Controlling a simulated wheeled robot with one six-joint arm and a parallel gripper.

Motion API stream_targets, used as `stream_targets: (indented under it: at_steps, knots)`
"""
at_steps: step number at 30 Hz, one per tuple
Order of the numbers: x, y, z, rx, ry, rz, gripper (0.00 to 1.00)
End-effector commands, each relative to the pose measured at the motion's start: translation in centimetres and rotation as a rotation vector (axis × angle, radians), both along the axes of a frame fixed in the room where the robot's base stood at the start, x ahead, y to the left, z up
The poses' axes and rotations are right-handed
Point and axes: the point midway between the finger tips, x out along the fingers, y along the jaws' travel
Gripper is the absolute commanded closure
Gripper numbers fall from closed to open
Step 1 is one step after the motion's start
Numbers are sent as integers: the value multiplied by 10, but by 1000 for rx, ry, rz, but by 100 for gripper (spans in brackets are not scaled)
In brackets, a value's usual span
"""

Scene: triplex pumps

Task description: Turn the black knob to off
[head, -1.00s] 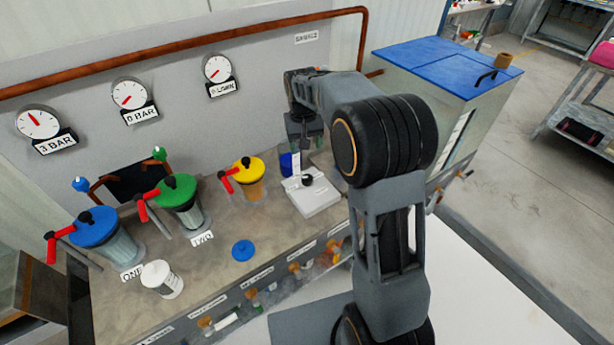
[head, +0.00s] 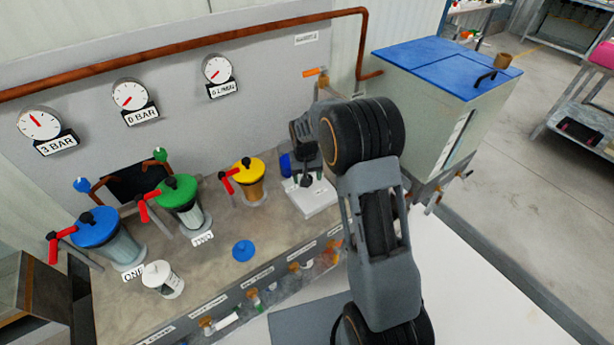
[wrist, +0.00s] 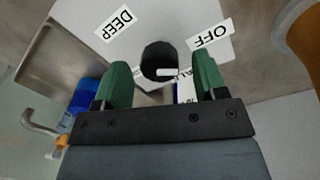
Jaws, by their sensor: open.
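The black knob (wrist: 158,60) stands on a white box (head: 318,198). In the wrist view it has a white pointer mark on its top, and the box carries labels DEEP (wrist: 111,22) to the left and OFF (wrist: 209,34) to the right. A third label below the knob is partly hidden. My gripper (wrist: 160,82) is open, its two green fingers to either side of the knob's near side. I cannot tell whether they touch it. In the head view my gripper (head: 305,178) is over the box and hides most of the knob.
Yellow (head: 249,165), green (head: 175,190) and blue-lidded (head: 97,228) pumps with red handles stand left of the box. A blue object (wrist: 87,97) is close to the left finger.

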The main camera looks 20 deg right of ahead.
Motion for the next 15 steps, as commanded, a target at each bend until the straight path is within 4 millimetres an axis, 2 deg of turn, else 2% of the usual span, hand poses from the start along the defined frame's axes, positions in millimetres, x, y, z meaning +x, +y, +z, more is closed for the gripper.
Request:
stream_targets:
  at_steps: [12,15]
  knots:
    - [0,0,-6,0,0,0,35]
    - [0,0,-5,0,0,0,44]
